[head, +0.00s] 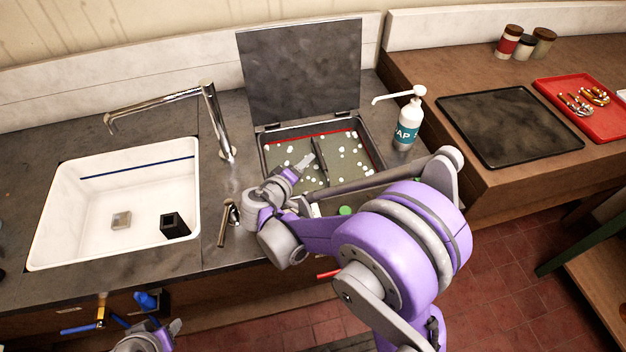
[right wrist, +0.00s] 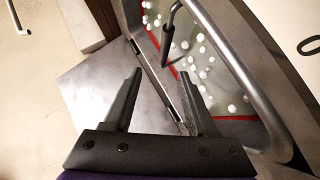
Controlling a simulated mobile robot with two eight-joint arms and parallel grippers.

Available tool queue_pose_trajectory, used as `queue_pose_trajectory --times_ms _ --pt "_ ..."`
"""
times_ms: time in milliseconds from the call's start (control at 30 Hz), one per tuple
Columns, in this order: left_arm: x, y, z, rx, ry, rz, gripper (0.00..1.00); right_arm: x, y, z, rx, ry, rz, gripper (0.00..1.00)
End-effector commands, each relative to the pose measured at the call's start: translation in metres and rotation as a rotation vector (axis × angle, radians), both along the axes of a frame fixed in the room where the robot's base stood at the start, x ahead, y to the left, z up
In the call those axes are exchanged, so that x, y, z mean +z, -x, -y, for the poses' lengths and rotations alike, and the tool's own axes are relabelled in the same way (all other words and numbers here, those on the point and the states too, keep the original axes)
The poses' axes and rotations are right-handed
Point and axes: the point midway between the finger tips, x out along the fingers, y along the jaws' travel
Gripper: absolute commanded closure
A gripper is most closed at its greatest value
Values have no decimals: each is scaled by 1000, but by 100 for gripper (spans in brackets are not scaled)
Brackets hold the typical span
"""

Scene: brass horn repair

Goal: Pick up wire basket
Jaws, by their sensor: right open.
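A sunken metal tank (head: 372,150) with its lid (head: 300,70) raised holds grey-green liquid with white foam spots and a red line along its wall. A dark bar-like handle (head: 321,160) stands over the liquid; it also shows in the right wrist view (right wrist: 168,38). I cannot make out any wire mesh of the basket below it. My right gripper (head: 304,163) is open and empty, over the tank's left part beside the handle. In the right wrist view its fingers (right wrist: 161,78) are apart with nothing between them. My left gripper (head: 174,327) is low at the bottom left, its jaws unclear.
A white sink (head: 95,225) with a tall faucet (head: 212,115) lies left of the tank. A soap bottle (head: 407,125) stands right of it. A dark mat (head: 510,125) and a red tray (head: 585,120) lie farther right.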

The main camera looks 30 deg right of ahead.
Motion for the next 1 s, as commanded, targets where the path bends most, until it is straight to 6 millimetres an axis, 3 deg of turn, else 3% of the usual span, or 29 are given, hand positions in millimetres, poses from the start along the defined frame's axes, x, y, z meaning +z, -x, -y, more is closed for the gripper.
queue_pose_trajectory --times_ms 100,633,967,1000 --pt "1 0 0 0 0 1 50 -8 -11 16 -3 0 0 43" --pt "7 -2 0 0 0 4 50 -38 -42 58 -2 -2 -1 43" --pt "7 -2 0 0 0 5 50 -43 -47 63 0 -3 -2 43" --pt "7 -2 0 0 0 5 50 -43 -47 63 0 -3 -2 48"
